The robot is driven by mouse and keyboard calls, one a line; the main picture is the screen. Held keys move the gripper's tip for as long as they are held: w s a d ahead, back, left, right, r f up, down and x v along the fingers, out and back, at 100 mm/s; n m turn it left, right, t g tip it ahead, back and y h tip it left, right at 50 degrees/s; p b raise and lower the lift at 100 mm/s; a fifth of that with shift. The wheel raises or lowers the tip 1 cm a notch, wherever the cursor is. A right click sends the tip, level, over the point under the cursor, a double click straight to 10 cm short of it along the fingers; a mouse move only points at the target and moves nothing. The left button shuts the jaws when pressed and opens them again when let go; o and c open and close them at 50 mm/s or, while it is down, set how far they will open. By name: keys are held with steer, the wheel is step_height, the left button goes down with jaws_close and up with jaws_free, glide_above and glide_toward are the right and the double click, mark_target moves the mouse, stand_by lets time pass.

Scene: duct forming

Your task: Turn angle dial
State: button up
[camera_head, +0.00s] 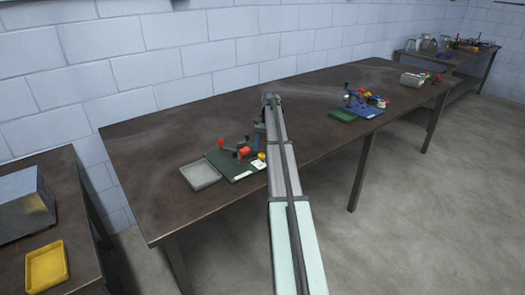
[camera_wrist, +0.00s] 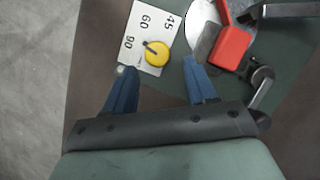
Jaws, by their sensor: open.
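The angle dial is a yellow round knob (camera_wrist: 157,53) with a dark pointer, on a white plate (camera_wrist: 146,22) marked 45, 60 and 90. The pointer is directed to the upper left, between the 60 and 90 marks. My gripper (camera_wrist: 154,68) is open in the wrist view, with one blue finger on each side below the dial; the dial lies between and just beyond the fingertips, and I cannot tell the height gap. In the head view the dial (camera_head: 258,163) is small, at the right edge of the green-based device, beside my arm.
A red block (camera_wrist: 231,47) and metal parts stand right of the dial. On the long bench (camera_head: 150,150) a grey tray (camera_head: 200,175) lies left of the device. A blue device (camera_head: 362,106) and green tray (camera_head: 342,116) stand farther right.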

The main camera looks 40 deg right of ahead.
steer(key=w+d, duration=0.1)
steer(key=d, duration=0.2)
steer(key=w+d, duration=0.2)
steer(key=d, duration=0.1)
steer(key=w+d, duration=0.2)
steer(key=d, duration=0.1)
steer(key=shift+w+d, duration=0.1)
steer(key=shift+w, duration=0.1)
